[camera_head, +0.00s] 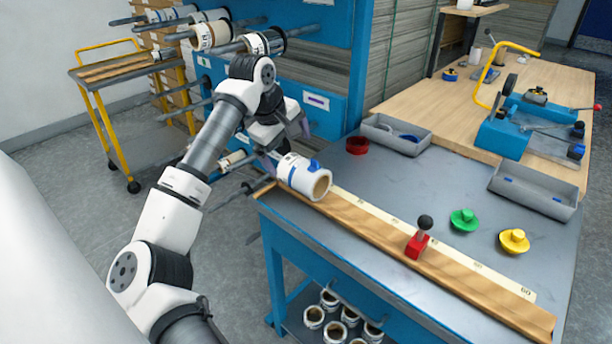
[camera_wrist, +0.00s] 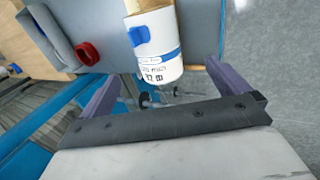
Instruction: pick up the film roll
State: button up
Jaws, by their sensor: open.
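The film roll (camera_head: 304,178) is white with a blue band, a blue clip and a brown core. It lies on its side at the left corner of the grey bench (camera_head: 455,195), beside the wooden ruler strip. In the wrist view the film roll (camera_wrist: 157,58) lies ahead, between the spread fingers and beyond their line. My gripper (camera_head: 284,148) is open just behind and left of the roll in the head view. It also shows in the wrist view (camera_wrist: 165,85), with purple fingers either side and nothing held. I cannot tell whether a finger touches the roll.
A wooden strip with a ruler (camera_head: 415,240) and red slider (camera_head: 418,245) runs along the bench's front edge. A red ring (camera_head: 357,145), green knob (camera_head: 463,219), yellow knob (camera_head: 514,240) and grey trays (camera_head: 397,134) stand farther off. A blue rack (camera_head: 330,50) with rolls on rods rises behind my arm.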

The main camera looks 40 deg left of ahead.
aim_at(301, 167)
jog(key=x, duration=0.4)
jog(key=shift+w+f, duration=0.2)
jog(key=shift+f, duration=0.1)
jog(key=shift+d+p+x, duration=0.15)
jog(key=shift+p+x, duration=0.4)
jog(key=shift+x, duration=0.8)
jog(key=shift+d+p+x, duration=0.2)
jog(key=shift+p+x, duration=0.35)
jog(key=shift+x, duration=0.75)
jog(key=shift+w+r, duration=0.1)
jog(key=shift+w, duration=0.05)
jog(key=c, duration=1.3)
jog(key=shift+r, duration=0.1)
